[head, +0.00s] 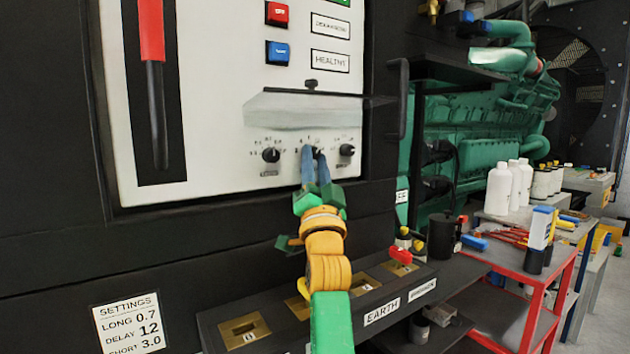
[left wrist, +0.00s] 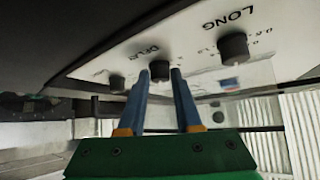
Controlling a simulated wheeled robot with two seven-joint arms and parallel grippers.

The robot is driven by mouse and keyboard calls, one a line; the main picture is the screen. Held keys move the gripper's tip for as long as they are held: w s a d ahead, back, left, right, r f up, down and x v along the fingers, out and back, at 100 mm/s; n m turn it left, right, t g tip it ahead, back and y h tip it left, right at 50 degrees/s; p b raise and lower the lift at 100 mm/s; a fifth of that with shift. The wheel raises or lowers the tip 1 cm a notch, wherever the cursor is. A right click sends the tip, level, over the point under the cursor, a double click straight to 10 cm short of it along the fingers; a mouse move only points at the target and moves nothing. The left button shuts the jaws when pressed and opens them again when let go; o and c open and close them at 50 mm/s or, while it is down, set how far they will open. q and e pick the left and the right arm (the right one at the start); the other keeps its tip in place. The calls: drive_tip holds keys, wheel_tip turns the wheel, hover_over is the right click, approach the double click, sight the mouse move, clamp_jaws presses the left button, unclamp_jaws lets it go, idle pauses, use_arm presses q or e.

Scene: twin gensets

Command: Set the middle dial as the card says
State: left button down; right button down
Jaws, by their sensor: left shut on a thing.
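The middle dial, a black knob, sits between two other black dials on the white panel (head: 215,165); in the left wrist view the middle dial (left wrist: 159,71) is between my blue fingertips. My left gripper (head: 313,150) reaches the panel and is shut on this dial, covering most of it in the head view. The left dial (head: 271,155) and right dial (head: 347,150) stand clear on either side. In the left wrist view the dial marked LONG (left wrist: 233,47) is larger at right. The settings card (head: 130,322) reads LONG 0.7, DELAY 1.2, SHORT 3.0. My right gripper is not seen.
A clear hinged cover (head: 300,108) juts out just above the dials. A black handle (head: 398,98) is right of the panel. Below is a ledge with brass plates (head: 245,328) and an EARTH label. A red trolley (head: 520,310) with bottles stands at right.

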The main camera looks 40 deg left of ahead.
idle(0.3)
use_arm(q)
drive_tip(key=c, duration=0.6)
unclamp_jaws()
drive_tip(key=shift+a, duration=0.1)
drive_tip(key=shift+s+f, duration=0.15)
drive_tip(key=shift+f, duration=0.15)
drive_tip(key=b+v, duration=0.2)
drive_tip(key=v, duration=0.4)
drive_tip(key=shift+s+d+b, duration=0.2)
drive_tip(key=shift+d+b, duration=0.1)
drive_tip(key=shift+b, duration=0.05)
